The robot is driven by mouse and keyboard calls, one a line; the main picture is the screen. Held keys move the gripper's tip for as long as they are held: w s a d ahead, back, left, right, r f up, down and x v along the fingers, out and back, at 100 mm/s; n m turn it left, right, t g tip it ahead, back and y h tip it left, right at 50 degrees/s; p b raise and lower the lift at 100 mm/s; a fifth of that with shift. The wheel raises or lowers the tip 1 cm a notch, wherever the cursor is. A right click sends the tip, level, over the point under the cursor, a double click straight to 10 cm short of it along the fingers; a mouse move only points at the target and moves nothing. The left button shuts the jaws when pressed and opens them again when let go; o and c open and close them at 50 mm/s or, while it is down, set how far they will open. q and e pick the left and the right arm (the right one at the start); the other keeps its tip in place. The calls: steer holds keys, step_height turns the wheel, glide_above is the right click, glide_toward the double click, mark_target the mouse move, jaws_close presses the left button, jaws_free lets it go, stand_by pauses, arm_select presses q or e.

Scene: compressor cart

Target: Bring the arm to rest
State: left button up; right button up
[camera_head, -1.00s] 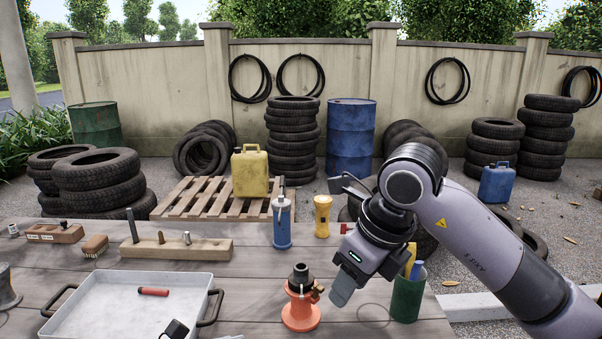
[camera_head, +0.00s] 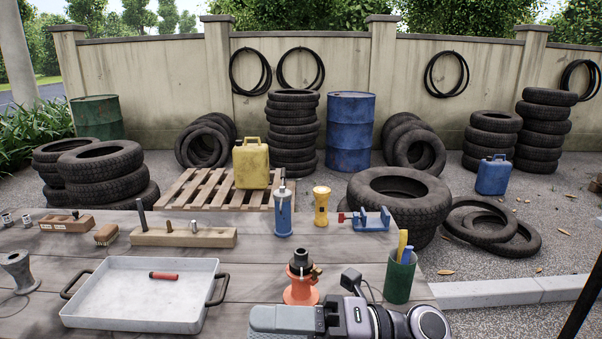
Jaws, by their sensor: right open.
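My right gripper (camera_head: 262,321) is low at the bottom edge of the head view, in front of the orange and black fitting (camera_head: 300,285) on the table. It points left, is open, and I see nothing held in it. My right arm (camera_head: 385,322) lies folded low behind it, partly cut off by the frame's lower edge. My left gripper is not in view.
The wooden table (camera_head: 250,255) holds a white tray (camera_head: 140,310) with a red tool (camera_head: 163,275), a green cup (camera_head: 400,277), a blue vise (camera_head: 370,219), a blue bottle (camera_head: 283,213) and a yellow flashlight (camera_head: 321,206). Tires, drums and a wall stand behind.

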steer(key=w+d+f+m+t+h+p, duration=0.1)
steer(key=w+d+f+m+t+h, duration=0.4)
steer(key=m+t, duration=0.6)
steer(key=d+f+m+t+h, duration=0.1)
steer(key=d+f+m+t, duration=0.1)
steer(key=d+m+t, duration=0.85)
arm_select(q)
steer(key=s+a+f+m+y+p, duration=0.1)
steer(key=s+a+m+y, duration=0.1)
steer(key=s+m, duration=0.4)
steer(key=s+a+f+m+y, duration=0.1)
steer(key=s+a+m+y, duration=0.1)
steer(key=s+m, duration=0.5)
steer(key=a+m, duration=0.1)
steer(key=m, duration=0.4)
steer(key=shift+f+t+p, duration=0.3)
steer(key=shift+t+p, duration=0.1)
arm_select(e)
steer(key=s+d+f+m+g+h, duration=0.2)
steer(key=s+f+m+g+h, duration=0.1)
steer(key=f, duration=0.5)
steer(key=s+d+f+m+g+h, duration=0.3)
steer(key=s+f+m, duration=0.3)
steer(key=f+m, duration=0.2)
steer(key=s+d+f+m+g+h, duration=0.3)
steer(key=s+f+m+h, duration=0.2)
steer(key=f, duration=0.3)
steer(key=shift+s+h, duration=0.3)
steer(key=shift+f+g, duration=0.1)
steer(key=shift+g, duration=0.15)
